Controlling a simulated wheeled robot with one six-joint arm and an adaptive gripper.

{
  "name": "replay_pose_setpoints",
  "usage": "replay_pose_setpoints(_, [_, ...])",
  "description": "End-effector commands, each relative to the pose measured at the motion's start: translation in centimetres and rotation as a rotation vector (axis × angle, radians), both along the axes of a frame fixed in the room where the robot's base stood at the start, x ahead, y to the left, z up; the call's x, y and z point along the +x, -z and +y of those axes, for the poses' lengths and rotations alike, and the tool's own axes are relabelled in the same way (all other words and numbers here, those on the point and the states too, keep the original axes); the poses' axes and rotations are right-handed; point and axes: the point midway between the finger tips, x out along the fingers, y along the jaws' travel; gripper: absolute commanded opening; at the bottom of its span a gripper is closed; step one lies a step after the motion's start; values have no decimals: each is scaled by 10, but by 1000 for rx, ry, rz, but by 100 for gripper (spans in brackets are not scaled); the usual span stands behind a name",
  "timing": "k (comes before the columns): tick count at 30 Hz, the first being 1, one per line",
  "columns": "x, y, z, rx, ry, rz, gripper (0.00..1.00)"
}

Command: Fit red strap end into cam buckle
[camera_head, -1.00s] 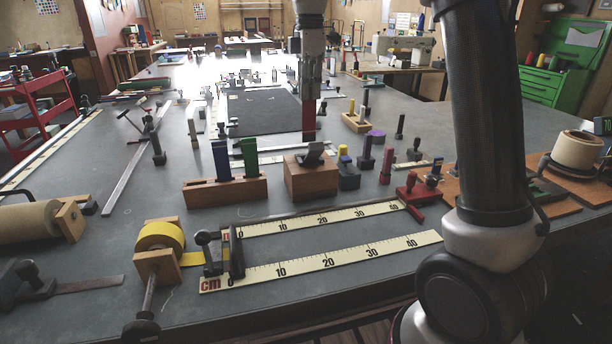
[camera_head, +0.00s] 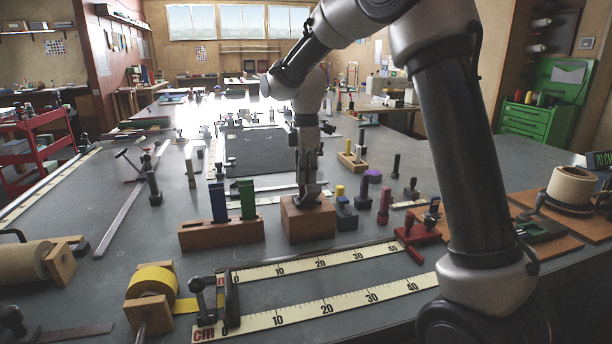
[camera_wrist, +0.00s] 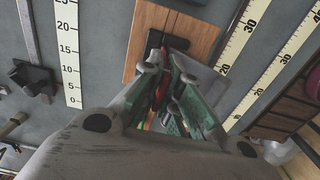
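The wooden block (camera_head: 310,224) stands mid-table. The black cam buckle (camera_wrist: 160,40) on it shows in part in the wrist view, where the block (camera_wrist: 205,34) also appears. My gripper (camera_head: 309,192) is down at the top of the block and covers most of the buckle in the head view. In the wrist view, my gripper (camera_wrist: 171,84) has its green-padded fingers close together around a narrow red piece, the red strap end (camera_wrist: 160,92). The strap's tip is hidden, so I cannot tell whether it is inside the buckle or only at its mouth.
A wooden holder (camera_head: 222,234) with blue and green pieces stands close left of the block. A dark clamp piece (camera_head: 346,218) and a red post (camera_head: 383,205) stand to the right. Ruler strips (camera_head: 330,308) and a yellow tape roll (camera_head: 152,281) lie in front.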

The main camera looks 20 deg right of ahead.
Motion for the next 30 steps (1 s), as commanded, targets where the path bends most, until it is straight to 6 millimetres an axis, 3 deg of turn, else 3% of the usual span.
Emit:
replay_pose_setpoints(6, [0, 3, 0, 0, 0, 1, 0])
replay_pose_setpoints(7, [0, 2, 0, 0, 0, 1, 10])
replay_pose_setpoints(10, [0, 2, 0, 0, 0, 1, 27])
replay_pose_setpoints(20, [0, 0, 0, 0, 0, 0, 27])
replay_pose_setpoints(23, [0, -9, 0, 0, 0, -2, 27])
replay_pose_setpoints(30, [1, -61, 0, 1, 0, -4, 27])
